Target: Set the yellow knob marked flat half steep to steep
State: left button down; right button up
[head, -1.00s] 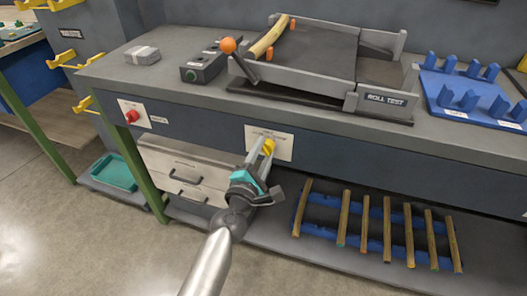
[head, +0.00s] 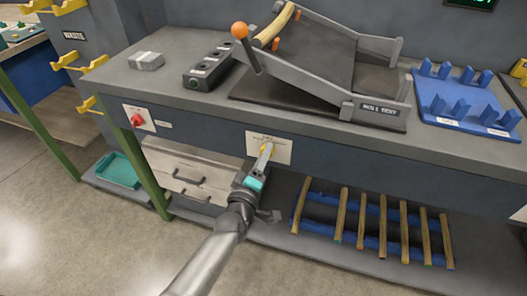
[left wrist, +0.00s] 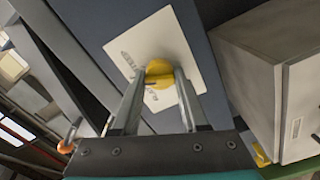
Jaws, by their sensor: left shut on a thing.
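The yellow knob (head: 265,149) sits on a white plate (head: 282,153) on the dark front of the bench. My left gripper (head: 264,155) is shut on it, coming from below and in front. In the left wrist view, the two fingers lie on either side of the yellow knob (left wrist: 160,73), with the white plate (left wrist: 183,50) behind. The plate's lettering is too small and partly hidden to read, so the knob's setting cannot be told from it. The roll test ramp (head: 325,60) above is tilted, its left end raised. My right gripper is not in view.
A red knob (head: 137,120) is on another plate to the left. A drawer unit (head: 190,165) and a blue rack with several wooden rods (head: 375,225) are below. A blue holder (head: 465,100) stands on the bench at right. The floor in front is clear.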

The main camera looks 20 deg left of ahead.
pick_arm(q)
jog(key=m+p, duration=0.2)
jog(key=m, duration=0.2)
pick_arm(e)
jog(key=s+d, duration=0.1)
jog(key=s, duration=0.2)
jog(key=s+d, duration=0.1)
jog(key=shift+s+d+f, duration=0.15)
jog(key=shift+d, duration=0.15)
pick_arm(q)
jog(key=shift+m, duration=0.3)
jog(key=shift+c, duration=2.1)
grip_release()
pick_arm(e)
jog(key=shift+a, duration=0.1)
pick_arm(q)
jog(key=shift+s, duration=0.1)
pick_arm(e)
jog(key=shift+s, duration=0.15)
